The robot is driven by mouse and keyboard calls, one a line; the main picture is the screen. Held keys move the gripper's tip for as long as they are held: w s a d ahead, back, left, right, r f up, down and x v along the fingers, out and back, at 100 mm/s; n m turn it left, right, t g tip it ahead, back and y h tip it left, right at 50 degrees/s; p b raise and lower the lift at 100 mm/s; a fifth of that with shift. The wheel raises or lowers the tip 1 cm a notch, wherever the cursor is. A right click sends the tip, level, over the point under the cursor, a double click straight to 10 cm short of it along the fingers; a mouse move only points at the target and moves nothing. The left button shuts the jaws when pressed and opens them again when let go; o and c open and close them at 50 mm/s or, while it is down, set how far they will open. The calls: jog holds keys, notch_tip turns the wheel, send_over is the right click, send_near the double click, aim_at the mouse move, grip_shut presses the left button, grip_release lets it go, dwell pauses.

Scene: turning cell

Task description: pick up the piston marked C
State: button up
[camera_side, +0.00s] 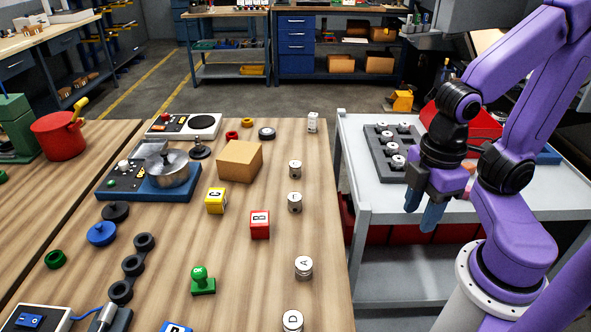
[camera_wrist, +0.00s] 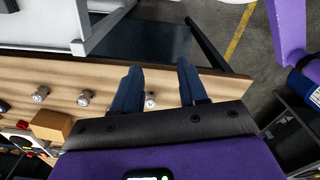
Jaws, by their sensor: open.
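Several silvery pistons stand on the wooden table in the side view. One marked A (camera_side: 303,268) and one marked D (camera_side: 292,321) are near the front right. Two more, a middle piston (camera_side: 295,202) and one behind it (camera_side: 295,169), show no letter I can read, so I cannot tell which is C. My gripper (camera_side: 422,208) is open and empty, right of the table, over the near side of the grey cart. In the wrist view my gripper (camera_wrist: 159,66) has its fingers apart, with a piston (camera_wrist: 150,100) seen between them, well below.
A yellow cube marked C (camera_side: 216,200), a red cube marked B (camera_side: 260,225) and a cardboard box (camera_side: 240,160) stand on the table. The grey cart (camera_side: 372,200) carries a dark tray (camera_side: 378,147) with several pistons. A gap separates cart and table.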

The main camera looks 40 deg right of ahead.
jog(key=o, duration=0.5)
jog(key=n+t+h, duration=0.6)
jog(key=n+h, duration=0.5)
jog(key=h, duration=0.1)
send_near(295, 166)
jog(key=v, duration=0.4)
jog(key=shift+a+r, duration=0.1)
jog(key=shift+a, duration=0.1)
jog(key=shift+w+d+t, duration=0.15)
jog(key=shift+w+t, duration=0.05)
jog(key=shift+t, duration=0.1)
jog(key=x, duration=1.1)
jog(key=shift+s, duration=0.1)
jog(key=shift+s+f+x, duration=0.1)
jog(key=shift+s+x, duration=0.05)
jog(key=shift+x, duration=1.35)
jog(key=shift+s+f+x, duration=0.1)
jog(key=shift+s+x, duration=0.05)
jog(key=shift+x, duration=1.4)
